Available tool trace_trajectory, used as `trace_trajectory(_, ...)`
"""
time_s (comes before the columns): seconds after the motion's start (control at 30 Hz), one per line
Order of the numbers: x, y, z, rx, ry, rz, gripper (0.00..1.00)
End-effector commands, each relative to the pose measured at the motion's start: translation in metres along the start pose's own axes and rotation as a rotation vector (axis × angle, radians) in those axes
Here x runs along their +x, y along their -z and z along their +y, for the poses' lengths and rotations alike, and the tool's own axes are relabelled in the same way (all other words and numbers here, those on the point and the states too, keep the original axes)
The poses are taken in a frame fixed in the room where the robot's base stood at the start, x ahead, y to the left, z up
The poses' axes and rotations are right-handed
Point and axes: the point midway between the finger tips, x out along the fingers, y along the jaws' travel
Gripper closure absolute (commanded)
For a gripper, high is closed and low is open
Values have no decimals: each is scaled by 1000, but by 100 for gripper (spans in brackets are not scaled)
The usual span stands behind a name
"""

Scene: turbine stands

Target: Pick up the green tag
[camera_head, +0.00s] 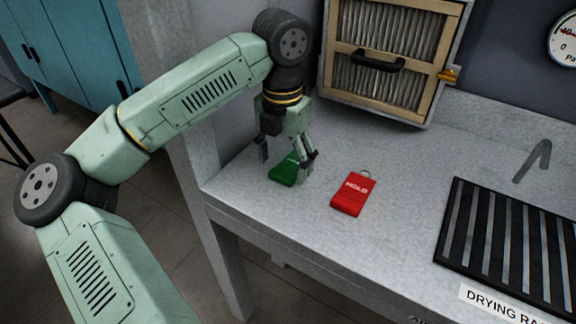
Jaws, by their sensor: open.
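The green tag (281,174) lies on the grey counter near its left end. My gripper (284,166) points down over the tag with its fingers apart, one on the left and one on the right. The right finger hides part of the tag. Whether the fingertips touch the tag or the counter, I cannot tell.
A red tag (353,194) marked HOLD lies to the right of the green tag. A framed filter (390,60) with a black handle stands behind. A black drying rack (515,250) and a grey hook-shaped pipe (534,160) are at the right. The counter between is clear.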

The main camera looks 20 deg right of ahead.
Motion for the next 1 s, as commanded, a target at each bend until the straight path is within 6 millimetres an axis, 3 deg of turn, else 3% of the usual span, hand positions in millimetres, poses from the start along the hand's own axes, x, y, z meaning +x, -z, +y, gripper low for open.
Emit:
trace_trajectory(0.17, 18, 0, 0, 0, 2, -1, 30)
trace_trajectory(0.4, 20, 0, 0, -1, 0, -1, 30)
trace_trajectory(1.0, 20, 0, 0, 0, 0, -1, 70)
